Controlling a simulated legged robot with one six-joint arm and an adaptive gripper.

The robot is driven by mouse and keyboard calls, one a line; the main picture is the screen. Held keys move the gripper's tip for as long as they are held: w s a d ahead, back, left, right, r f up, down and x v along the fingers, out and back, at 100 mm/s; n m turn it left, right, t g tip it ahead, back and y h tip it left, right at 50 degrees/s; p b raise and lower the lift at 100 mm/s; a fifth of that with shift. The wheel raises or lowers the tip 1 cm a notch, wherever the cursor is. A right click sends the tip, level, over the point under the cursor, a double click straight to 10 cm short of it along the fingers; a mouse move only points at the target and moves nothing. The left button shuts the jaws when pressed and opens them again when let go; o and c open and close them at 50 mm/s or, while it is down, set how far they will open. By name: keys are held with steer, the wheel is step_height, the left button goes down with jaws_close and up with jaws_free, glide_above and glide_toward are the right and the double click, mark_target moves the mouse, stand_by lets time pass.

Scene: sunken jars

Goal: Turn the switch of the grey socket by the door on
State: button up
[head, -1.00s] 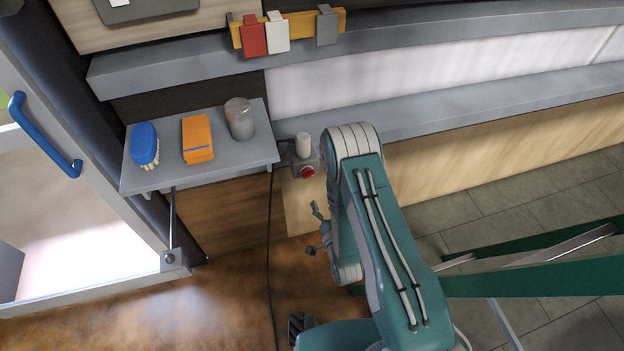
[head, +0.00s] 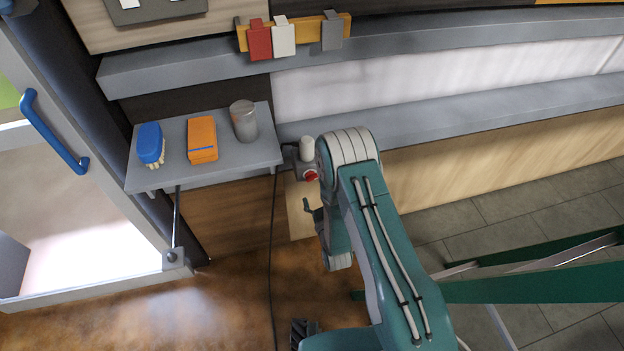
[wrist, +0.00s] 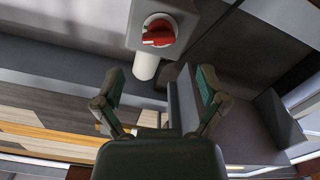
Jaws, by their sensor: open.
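The grey socket (wrist: 135,33) with its red rotary switch (wrist: 158,32) shows at the top of the wrist view. A white cylindrical plug (wrist: 146,66) sticks out of it. In the head view the red switch (head: 311,175) and white plug (head: 306,148) show right of the shelf, partly hidden by my arm. My gripper (wrist: 161,88) is open and empty, its two fingers apart, pointing toward the socket. It does not touch the switch. In the head view my gripper (head: 312,215) is mostly hidden behind my arm, below the socket.
A grey shelf (head: 205,175) left of the socket holds a blue brush (head: 150,143), an orange packet (head: 202,139) and a grey jar (head: 243,121). A black cable (head: 272,255) hangs below. The door with a blue handle (head: 52,135) stands at the left.

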mark_target(312, 180)
steer(key=x, duration=0.6)
steer(key=shift+w, duration=0.3)
steer(key=c, duration=1.2)
